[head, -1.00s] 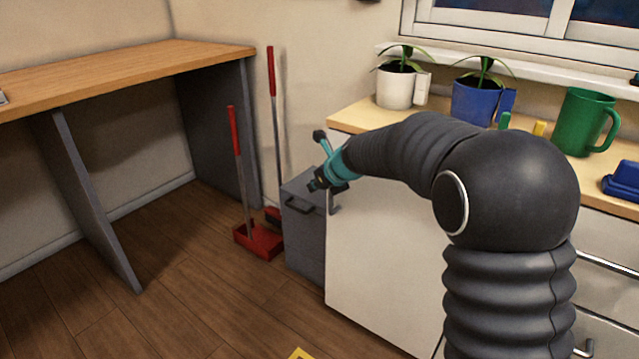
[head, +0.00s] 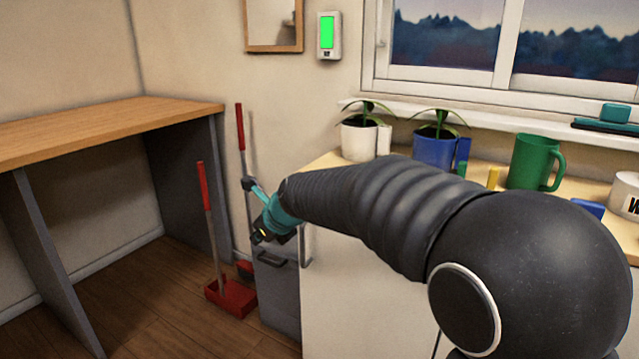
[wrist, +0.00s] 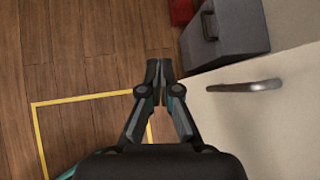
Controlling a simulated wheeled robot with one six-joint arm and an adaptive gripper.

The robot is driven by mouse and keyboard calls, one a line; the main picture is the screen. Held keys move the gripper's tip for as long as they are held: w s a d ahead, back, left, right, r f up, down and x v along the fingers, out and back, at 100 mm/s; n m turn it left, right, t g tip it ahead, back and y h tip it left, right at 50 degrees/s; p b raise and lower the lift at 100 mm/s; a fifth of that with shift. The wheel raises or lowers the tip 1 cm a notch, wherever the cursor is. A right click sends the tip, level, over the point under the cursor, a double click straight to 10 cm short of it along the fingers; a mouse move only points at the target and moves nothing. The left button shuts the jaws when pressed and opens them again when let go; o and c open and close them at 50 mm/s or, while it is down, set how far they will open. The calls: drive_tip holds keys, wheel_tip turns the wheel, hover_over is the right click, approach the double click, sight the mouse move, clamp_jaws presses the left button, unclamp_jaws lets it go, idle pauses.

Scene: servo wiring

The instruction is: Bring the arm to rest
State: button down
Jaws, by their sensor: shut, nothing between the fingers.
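My arm stretches from the lower right of the head view toward the left, beside the counter. My gripper (wrist: 160,72) shows in the wrist view with its two fingertips together and nothing between them. It points down over the wooden floor, beside the white cabinet front. In the head view my gripper (head: 262,236) is small and dark past a teal wrist part, in front of the grey bin; its fingertips are hard to make out there.
The grey bin (head: 277,290) stands beside the white cabinet (head: 345,290), with its metal handle (wrist: 245,86) near my gripper. A red dustpan (head: 231,298) stands left of the bin. Plants and a green mug (head: 533,162) stand on the counter. A yellow floor outline (wrist: 85,98) lies below; floor at left is clear.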

drive_tip(key=s+d+f+n+g+h, duration=0.1)
drive_tip(key=s+d+f+n, duration=0.2)
drive_tip(key=s+d+n, duration=0.35)
drive_tip(key=s+d+f+n+g+h, duration=0.2)
drive_tip(key=s+d+f+n, duration=0.15)
drive_tip(key=n, duration=0.55)
drive_tip(key=s+d+r+n+t+h, duration=0.1)
drive_tip(key=s+d+n, duration=0.3)
drive_tip(key=s+d, duration=0.6)
drive_tip(key=s+d+r+n+t+h, duration=0.1)
drive_tip(key=s+d+r+n, duration=0.3)
drive_tip(key=s+d, duration=0.6)
drive_tip(key=d+h, duration=0.1)
drive_tip(key=d, duration=0.4)
drive_tip(key=shift+s+t+h, duration=0.3)
drive_tip(key=shift+s+t, duration=0.05)
drive_tip(key=shift+t, duration=0.05)
